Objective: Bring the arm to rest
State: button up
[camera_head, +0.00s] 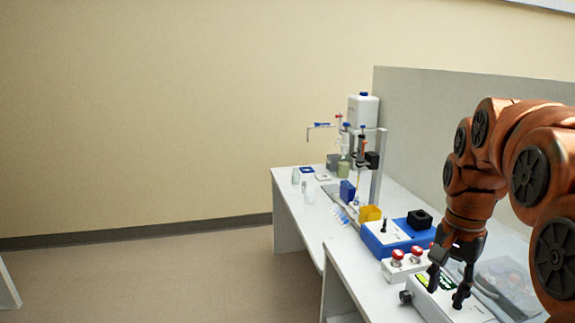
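My gripper (449,287) hangs from my orange arm at the right of the view. Its dark fingers point down and stand apart, with nothing seen between them. It is in front of a white device with a small green display (437,282) on the near bench. I cannot tell whether the fingertips touch the device. My arm reaches in from the right edge and bends down at the wrist.
A white rack with red-capped vials (398,257) is close left of my gripper. Behind it are a blue device (388,242), a yellow box (370,213) and a stand with a white canister (363,108). A grey panel (420,130) backs the bench.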

jog(key=s+a+f+n, duration=0.3)
jog(key=s, duration=0.4)
jog(key=s+a+f+n, duration=0.3)
jog(key=s+a+f, duration=0.1)
jog(key=s, duration=0.4)
jog(key=s+a+f+n+g, duration=0.1)
jog(key=s+a+f+n, duration=0.2)
jog(key=s, duration=0.4)
jog(key=shift+s+a+f+n+p, duration=0.35)
jog(key=shift+a+f+n+p, duration=0.05)
jog(key=shift+a+f+p, duration=0.1)
jog(key=shift+d, duration=0.15)
